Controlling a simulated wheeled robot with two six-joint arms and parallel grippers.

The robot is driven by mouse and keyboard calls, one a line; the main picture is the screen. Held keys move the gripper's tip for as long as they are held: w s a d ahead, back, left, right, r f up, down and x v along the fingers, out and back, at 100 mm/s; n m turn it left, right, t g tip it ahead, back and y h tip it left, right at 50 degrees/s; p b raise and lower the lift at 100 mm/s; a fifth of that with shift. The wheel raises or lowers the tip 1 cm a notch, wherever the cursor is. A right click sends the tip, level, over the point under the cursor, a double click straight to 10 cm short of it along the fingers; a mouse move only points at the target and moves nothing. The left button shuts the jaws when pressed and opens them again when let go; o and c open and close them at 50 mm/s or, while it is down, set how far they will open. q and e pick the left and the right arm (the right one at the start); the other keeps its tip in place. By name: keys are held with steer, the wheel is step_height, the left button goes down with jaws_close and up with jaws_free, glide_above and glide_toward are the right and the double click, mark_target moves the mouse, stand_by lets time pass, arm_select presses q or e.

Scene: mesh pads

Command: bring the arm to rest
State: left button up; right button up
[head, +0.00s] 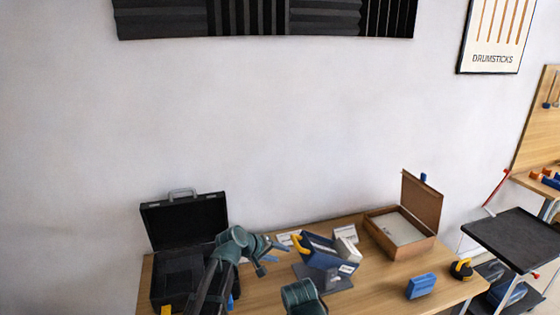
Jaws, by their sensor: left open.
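My left arm (215,272) rises from the bottom of the head view, in front of the open black case. My left gripper (273,258) points right, with its two fingers apart and nothing seen between them. It is beside the left side of a dark blue bin in the picture; whether it touches the bin I cannot tell. Another teal arm part of mine shows at the bottom middle. My right gripper does not show.
On the wooden table (375,296) are the open black case (184,222), the blue bin (318,258) with a yellow thing at its edge, and an open wooden box (400,248). A blue block (420,286) and a yellow-black item (461,268) lie at right. A dark stand (515,240) is beyond.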

arm_select(q)
steer(key=s+a+f+m+g+y, duration=0.1)
steer(key=s+f+m+g+y, duration=0.1)
steer(key=s, duration=0.7)
steer(key=s+a+f+m+g+y, duration=0.2)
steer(key=s+m+y, duration=0.1)
steer(key=s, duration=0.7)
steer(key=s+a+f+m+g+y, duration=0.2)
steer(key=s+f+y, duration=0.1)
steer(key=s, duration=0.6)
steer(key=shift+s+m+g, duration=0.3)
steer(key=shift+s+m, duration=0.1)
